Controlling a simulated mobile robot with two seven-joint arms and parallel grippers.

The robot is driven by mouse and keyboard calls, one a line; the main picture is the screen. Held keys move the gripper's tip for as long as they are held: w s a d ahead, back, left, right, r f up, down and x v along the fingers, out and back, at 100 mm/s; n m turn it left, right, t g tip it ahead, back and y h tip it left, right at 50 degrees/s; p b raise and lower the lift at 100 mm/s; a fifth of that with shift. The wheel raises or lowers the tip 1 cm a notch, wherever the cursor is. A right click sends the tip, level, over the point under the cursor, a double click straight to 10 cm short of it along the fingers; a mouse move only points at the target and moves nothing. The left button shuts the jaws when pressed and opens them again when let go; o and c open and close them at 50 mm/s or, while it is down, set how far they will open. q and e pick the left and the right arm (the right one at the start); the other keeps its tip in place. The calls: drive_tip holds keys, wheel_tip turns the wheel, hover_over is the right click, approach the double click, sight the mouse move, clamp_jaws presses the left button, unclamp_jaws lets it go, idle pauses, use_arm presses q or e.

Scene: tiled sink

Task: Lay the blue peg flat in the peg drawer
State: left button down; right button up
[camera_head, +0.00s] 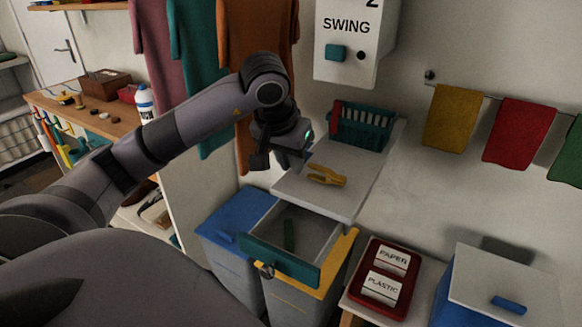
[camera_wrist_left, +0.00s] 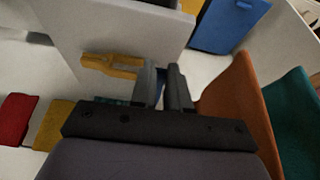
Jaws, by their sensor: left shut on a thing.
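The peg drawer (camera_head: 280,260), with a teal front, is pulled open below the worktop, lower in the head view than my gripper. A dark green peg (camera_head: 289,235) lies in it. My right gripper is not in view.
A yellow peg (camera_head: 327,176) lies on the worktop (camera_head: 345,205), near my gripper. A teal basket (camera_head: 362,127) stands at its back. Hanging cloths (camera_head: 255,60) are behind my arm. A blue-lidded bin (camera_head: 235,216) stands left of the drawer, a red tray (camera_head: 382,280) right.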

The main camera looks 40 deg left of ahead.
use_arm(q)
drive_tip(key=shift+f, duration=0.9)
drive_tip(key=shift+f, duration=0.2)
drive_tip(key=c, duration=1.1)
unclamp_jaws()
drive_tip(key=shift+r, duration=0.1)
